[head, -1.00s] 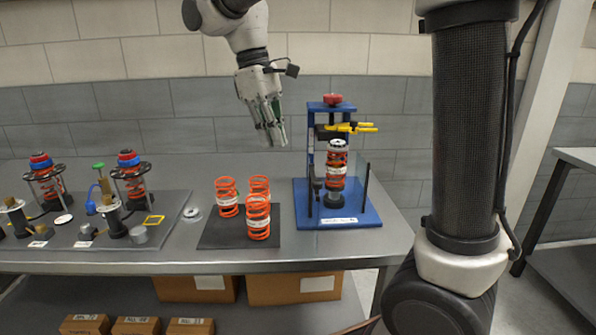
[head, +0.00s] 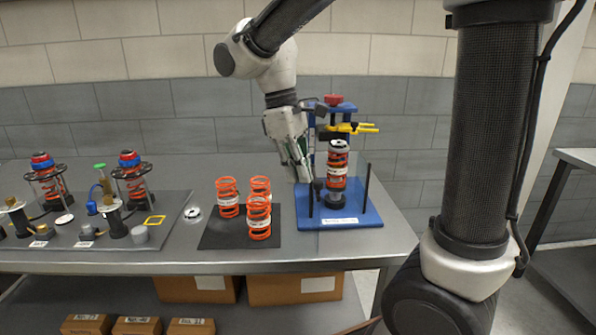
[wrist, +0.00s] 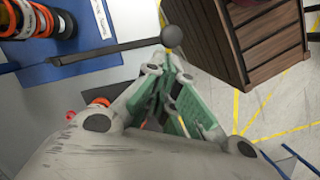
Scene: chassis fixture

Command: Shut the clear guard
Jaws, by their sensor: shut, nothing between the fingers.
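The blue press fixture (head: 362,216) stands on the table's right part, with an orange spring unit (head: 337,170) upright in it. The clear guard is hard to make out, and I cannot tell its exact angle. A dark rod with a round black knob (wrist: 172,37) shows in the wrist view, reaching out from the blue base (wrist: 60,70). The knob also shows at the fixture's left side in the head view (head: 318,185). My gripper (head: 304,177) is shut and empty, pointing down at the fixture's left side. Its fingertips are close to the knob; contact is unclear.
Several orange springs (head: 259,216) stand on a dark mat left of the fixture. Yellow clamp handles (head: 352,128) and a red knob (head: 334,99) top the press. A grey tray (head: 170,226) with assemblies lies further left. A brown crate (wrist: 245,45) shows in the wrist view.

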